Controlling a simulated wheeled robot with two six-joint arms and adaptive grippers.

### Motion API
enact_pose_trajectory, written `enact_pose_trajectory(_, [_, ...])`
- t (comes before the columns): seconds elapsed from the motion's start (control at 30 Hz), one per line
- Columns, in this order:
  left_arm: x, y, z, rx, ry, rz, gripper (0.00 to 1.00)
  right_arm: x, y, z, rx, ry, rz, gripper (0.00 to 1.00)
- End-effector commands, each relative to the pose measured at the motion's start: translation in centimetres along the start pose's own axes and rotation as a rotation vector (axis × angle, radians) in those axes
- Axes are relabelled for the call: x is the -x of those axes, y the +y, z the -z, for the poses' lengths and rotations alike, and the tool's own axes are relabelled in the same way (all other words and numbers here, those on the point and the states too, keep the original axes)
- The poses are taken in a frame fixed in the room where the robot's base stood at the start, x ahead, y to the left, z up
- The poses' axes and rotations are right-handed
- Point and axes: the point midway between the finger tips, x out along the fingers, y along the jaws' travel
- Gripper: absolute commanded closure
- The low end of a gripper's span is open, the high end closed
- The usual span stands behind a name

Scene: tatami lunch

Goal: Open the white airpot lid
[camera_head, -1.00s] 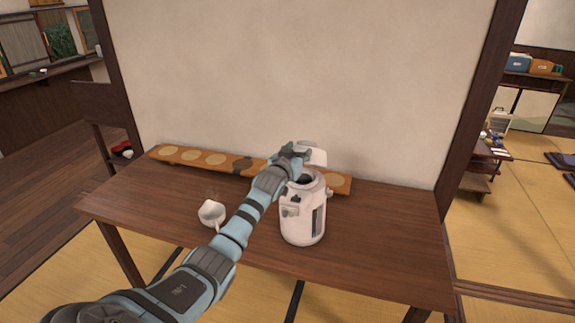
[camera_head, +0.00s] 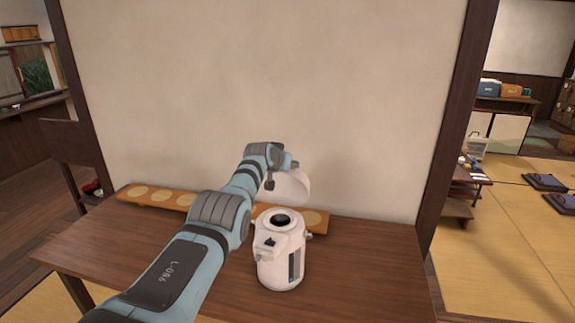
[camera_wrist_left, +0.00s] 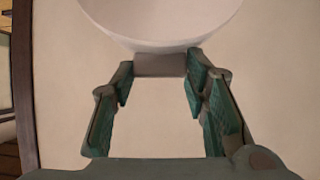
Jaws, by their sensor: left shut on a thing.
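The white airpot (camera_head: 270,268) stands upright on the brown table, its dark round mouth uncovered at the top. Its white lid (camera_head: 292,188) is raised above and behind the mouth. Whether the lid still joins the body at the back I cannot tell. My left gripper (camera_head: 284,161) is at the top of the raised lid, shut on it. In the left wrist view the rounded white lid (camera_wrist_left: 165,18) fills the top, with a grey tab (camera_wrist_left: 160,65) between my fingertips. My right gripper is not in view.
A long wooden board (camera_head: 316,220) with round pale inlays lies along the back of the table (camera_head: 365,262), near the wall (camera_head: 350,100). The table right of the airpot is clear. My left arm covers much of the table's left half.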

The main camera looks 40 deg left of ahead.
Motion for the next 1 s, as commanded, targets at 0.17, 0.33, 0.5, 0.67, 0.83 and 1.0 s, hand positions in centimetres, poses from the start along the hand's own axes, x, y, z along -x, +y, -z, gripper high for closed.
enact_pose_trajectory(0.17, [0.2, -0.9, -0.1, 0.012, -0.021, 0.007, 1.0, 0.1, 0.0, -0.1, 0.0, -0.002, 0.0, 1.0])
enact_pose_trajectory(0.33, [0.4, -1.6, -0.3, 0.015, -0.025, 0.013, 1.0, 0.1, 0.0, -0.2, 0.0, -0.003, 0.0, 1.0])
enact_pose_trajectory(0.5, [0.5, -1.9, -0.4, 0.015, -0.026, 0.017, 1.0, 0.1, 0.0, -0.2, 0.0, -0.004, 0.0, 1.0])
enact_pose_trajectory(0.67, [0.5, -1.9, -0.5, 0.014, -0.026, 0.017, 0.38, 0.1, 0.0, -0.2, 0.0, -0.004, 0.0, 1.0])
enact_pose_trajectory(0.83, [0.4, -1.7, -0.4, 0.013, -0.025, 0.016, 0.38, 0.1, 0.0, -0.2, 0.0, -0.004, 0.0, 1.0])
enact_pose_trajectory(1.0, [0.4, -1.6, -0.3, 0.012, -0.024, 0.015, 0.38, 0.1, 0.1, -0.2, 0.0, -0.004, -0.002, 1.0])
